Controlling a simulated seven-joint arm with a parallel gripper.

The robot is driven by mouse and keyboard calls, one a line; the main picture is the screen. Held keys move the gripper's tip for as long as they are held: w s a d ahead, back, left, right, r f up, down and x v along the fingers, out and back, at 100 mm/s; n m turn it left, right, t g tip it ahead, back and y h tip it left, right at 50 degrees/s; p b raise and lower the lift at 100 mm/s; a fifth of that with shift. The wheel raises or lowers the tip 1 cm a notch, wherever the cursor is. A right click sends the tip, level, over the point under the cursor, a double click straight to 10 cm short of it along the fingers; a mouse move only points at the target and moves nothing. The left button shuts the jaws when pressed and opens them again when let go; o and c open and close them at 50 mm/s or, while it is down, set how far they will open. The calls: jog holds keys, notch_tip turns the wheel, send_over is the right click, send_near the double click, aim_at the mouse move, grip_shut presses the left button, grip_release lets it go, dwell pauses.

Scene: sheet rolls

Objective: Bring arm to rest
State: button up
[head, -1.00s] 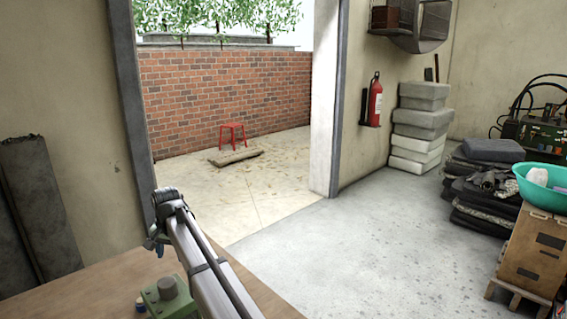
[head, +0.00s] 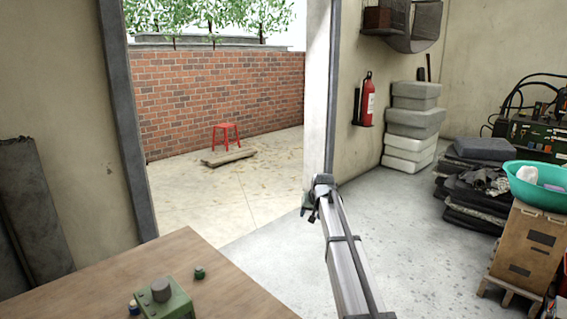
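My arm reaches up from the bottom of the head view and stands out over the concrete floor, just right of the table's edge. Its far end, around my gripper (head: 308,207), is small and partly hidden behind the arm joint. I cannot make out the fingers or whether they hold anything. The end appears in front of the doorway post, clear of the wooden table (head: 220,262).
A green box with a grey knob (head: 165,301) and small bottles (head: 200,272) sit on the table. A red stool (head: 226,134) is outside. Stacked grey blocks (head: 414,121), dark folded sheets (head: 470,195) and a cardboard box (head: 533,250) with a teal basin (head: 540,184) stand right.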

jog(key=s+d+f+h, duration=0.1)
jog(key=d+f, duration=0.3)
jog(key=d, duration=0.3)
jog(key=s+d+f, duration=0.1)
jog(key=d+f, duration=0.3)
jog(key=d, duration=0.2)
jog(key=s+a+f+g, duration=0.1)
jog(key=s+f+g, duration=0.1)
jog(key=s+f, duration=1.05)
jog(key=s+a+f+g, duration=0.25)
jog(key=s+f, duration=0.65)
jog(key=f, duration=0.7)
jog(key=s+a+f+g, duration=0.1)
jog(key=s+f, duration=0.4)
jog(key=s, duration=0.3)
jog(key=s+f+g, duration=0.2)
jog(key=s+f, duration=0.2)
jog(key=s, duration=0.3)
jog(key=s+a+f+g, duration=0.1)
jog(key=s+f, duration=0.4)
jog(key=s, duration=0.3)
jog(key=s+f+g, duration=0.3)
jog(key=s+g, duration=0.1)
jog(key=s, duration=2.2)
jog(key=shift+a+f+n+g, duration=0.15)
jog(key=shift+a+n+g, duration=0.2)
jog(key=shift+a+n, duration=0.1)
